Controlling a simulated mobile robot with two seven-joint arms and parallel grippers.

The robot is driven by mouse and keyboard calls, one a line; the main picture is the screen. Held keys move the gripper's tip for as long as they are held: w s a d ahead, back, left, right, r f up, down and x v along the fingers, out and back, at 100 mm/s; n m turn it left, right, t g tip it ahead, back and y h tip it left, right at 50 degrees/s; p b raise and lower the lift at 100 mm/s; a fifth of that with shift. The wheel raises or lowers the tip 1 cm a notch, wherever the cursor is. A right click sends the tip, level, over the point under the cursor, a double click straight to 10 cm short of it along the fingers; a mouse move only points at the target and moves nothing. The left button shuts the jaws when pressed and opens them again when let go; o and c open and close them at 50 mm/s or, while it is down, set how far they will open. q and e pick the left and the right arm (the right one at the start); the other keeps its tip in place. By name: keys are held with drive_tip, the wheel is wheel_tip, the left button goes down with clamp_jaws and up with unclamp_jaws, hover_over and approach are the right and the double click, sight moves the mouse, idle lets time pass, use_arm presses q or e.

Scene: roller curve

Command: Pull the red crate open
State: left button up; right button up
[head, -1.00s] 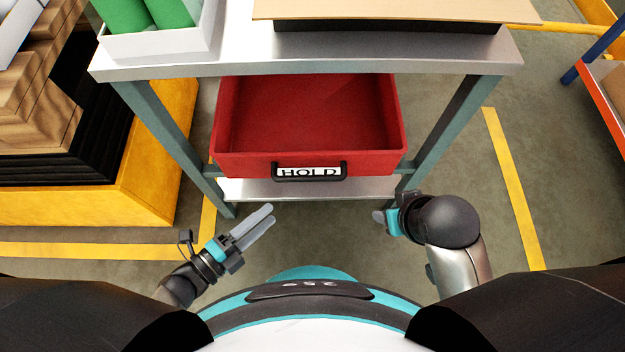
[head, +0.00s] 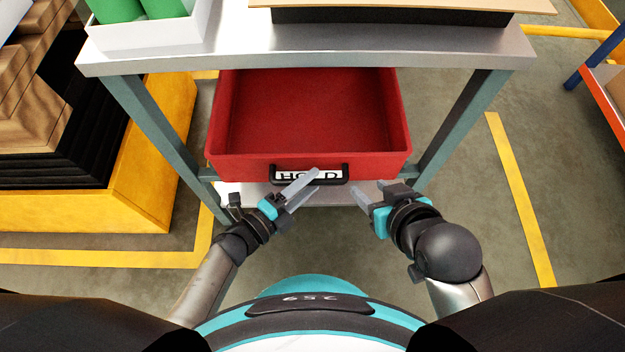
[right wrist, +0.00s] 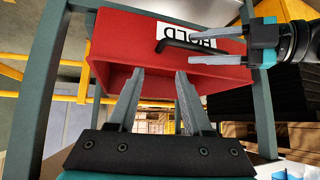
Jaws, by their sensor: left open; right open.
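The red crate (head: 305,120) sits under the steel tabletop, partly pulled out toward me, and looks empty. Its black handle (head: 273,178) and white HOLD label are on the front face. My left gripper (head: 308,184) is open, its fingers over or just before the handle; contact cannot be told. The right wrist view shows the left gripper's fingers (right wrist: 192,47) by the handle (right wrist: 185,45). My right gripper (head: 365,203) is open and empty, right of the handle and short of the crate front. It also shows in the right wrist view (right wrist: 160,80).
The workbench (head: 480,48) has green legs on both sides of the crate and a lower shelf (head: 230,193) beneath it. A white bin with green cylinders (head: 150,30) stands on top. A yellow platform (head: 160,190) holds dark stacks at left.

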use_arm(q)
drive_tip(key=shift+w+d+f, duration=0.1)
drive_tip(key=shift+w+d, duration=0.35)
drive_tip(key=shift+d, duration=0.1)
clamp_jaws()
idle(1.3)
